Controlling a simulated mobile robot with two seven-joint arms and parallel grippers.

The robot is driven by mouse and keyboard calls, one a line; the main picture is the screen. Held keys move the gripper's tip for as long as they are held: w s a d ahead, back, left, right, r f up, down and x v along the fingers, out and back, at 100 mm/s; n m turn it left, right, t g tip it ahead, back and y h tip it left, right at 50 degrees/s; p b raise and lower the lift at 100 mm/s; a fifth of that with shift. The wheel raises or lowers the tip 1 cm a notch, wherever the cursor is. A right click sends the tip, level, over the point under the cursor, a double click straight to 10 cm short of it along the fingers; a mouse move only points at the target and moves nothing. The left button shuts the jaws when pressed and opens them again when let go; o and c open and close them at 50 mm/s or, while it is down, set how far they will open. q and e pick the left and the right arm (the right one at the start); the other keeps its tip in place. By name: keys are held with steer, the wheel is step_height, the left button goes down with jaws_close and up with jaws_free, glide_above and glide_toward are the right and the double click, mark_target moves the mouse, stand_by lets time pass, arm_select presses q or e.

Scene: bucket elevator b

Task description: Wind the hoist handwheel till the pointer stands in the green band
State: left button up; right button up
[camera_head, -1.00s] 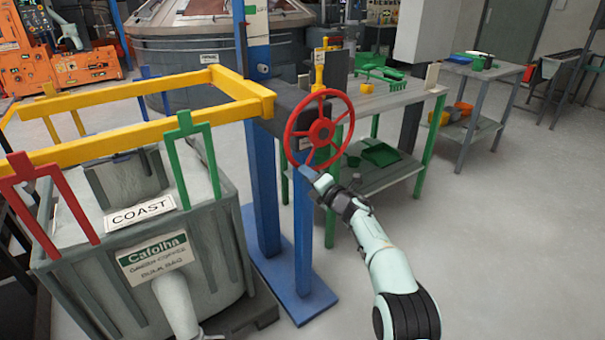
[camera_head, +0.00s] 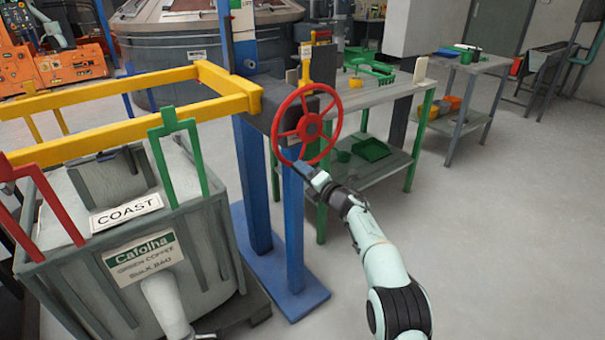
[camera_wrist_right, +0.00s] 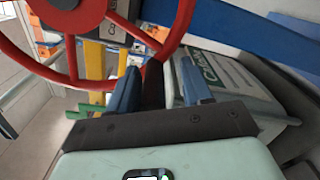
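The red handwheel (camera_head: 309,126) is mounted on a blue post beside the yellow frame. Part of its rim, spokes and hub (camera_wrist_right: 70,12) show large in the right wrist view. My right gripper (camera_head: 301,168) is at the wheel's lower rim. In the right wrist view its two blue fingers (camera_wrist_right: 160,90) stand apart on either side of a dark handle (camera_wrist_right: 153,88) by the rim, with a gap visible on the handle's right. A yellow upright piece (camera_head: 305,65) stands above the wheel; I cannot tell whether it is the pointer. No green band is readable.
A grey bin (camera_head: 65,285) with a Cafolha label (camera_head: 140,252) stands left of the post, under a yellow rail frame (camera_head: 125,137). A workbench (camera_head: 385,95) with green tools is behind the wheel. Open floor (camera_head: 500,240) lies to the right.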

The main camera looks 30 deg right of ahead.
steer(key=shift+a+r, duration=0.15)
steer(key=shift+a, duration=0.1)
steer(key=shift+s, duration=0.45)
steer(key=s+d, duration=0.1)
steer(key=s, duration=1.1)
steer(key=shift+s, duration=0.2)
